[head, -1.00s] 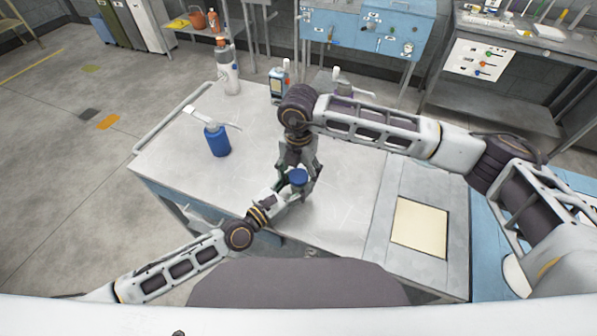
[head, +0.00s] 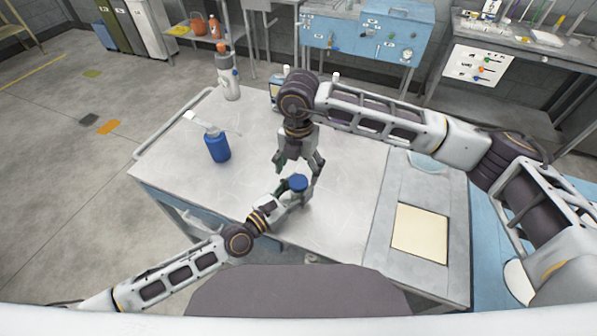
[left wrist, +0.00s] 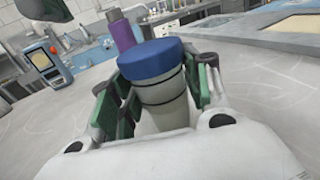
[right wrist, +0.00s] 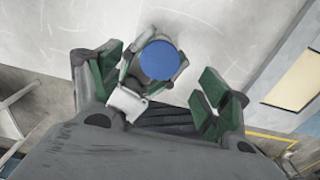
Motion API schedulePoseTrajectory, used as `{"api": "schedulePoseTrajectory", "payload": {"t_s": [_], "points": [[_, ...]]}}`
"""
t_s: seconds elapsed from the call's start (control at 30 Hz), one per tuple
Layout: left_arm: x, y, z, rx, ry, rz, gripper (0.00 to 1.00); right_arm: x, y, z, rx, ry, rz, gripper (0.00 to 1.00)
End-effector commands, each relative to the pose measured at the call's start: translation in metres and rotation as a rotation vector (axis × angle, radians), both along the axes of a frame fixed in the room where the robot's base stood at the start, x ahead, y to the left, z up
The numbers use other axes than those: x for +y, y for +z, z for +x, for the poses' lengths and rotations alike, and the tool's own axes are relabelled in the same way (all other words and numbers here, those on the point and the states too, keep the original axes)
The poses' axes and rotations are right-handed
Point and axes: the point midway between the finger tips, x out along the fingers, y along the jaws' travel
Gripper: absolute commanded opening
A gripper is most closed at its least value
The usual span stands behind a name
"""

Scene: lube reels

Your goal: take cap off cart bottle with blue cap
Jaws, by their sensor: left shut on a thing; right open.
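The bottle's blue cap (head: 298,182) sits on top of a pale grey bottle, whose body (left wrist: 165,105) shows in the left wrist view. My left gripper (head: 292,192) is shut around the bottle body below the cap, and the bottle stands upright on the cart. My right gripper (head: 300,165) is above it, pointing down and open. In the right wrist view the blue cap (right wrist: 159,60) appears between and beyond the open green finger pads, apart from them. The cap looks seated on the bottle.
The cart top (head: 185,175) has a blue pump bottle (head: 217,145) at left and a white-grey bottle (head: 228,78) at the back. A handheld device (left wrist: 42,65) and a purple bottle (left wrist: 122,32) stand farther back. A cream pad (head: 420,232) lies at right.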

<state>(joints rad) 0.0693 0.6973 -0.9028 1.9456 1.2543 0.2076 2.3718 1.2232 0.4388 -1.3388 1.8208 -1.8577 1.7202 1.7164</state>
Motion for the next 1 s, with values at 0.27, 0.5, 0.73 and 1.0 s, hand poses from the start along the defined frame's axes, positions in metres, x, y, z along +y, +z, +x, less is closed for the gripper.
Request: {"api": "schedulePoseTrajectory", "payload": {"t_s": [0.27, 0.5, 0.73, 1.0], "points": [[0.0, -0.0001, 0.0, 0.0, 0.0, 0.0, 0.51, 0.0001, 0.0007, -0.0002, 0.0, 0.0, 0.0, 0.77], [0.0, -0.0001, 0.0, 0.0, 0.0, 0.0, 0.72, 0.0001, 0.0006, -0.0002, 0.0, 0.0, 0.0, 0.77], [0.0001, -0.0001, -0.0001, 0.0, 0.0, 0.0, 0.72, 0.0001, 0.0005, -0.0002, 0.001, 0.0, 0.0, 0.77], [0.0038, -0.0007, -0.0036, 0.0, 0.0, 0.001, 0.72, 0.0001, 0.0005, -0.0002, 0.001, 0.0, 0.0, 0.77]]}}
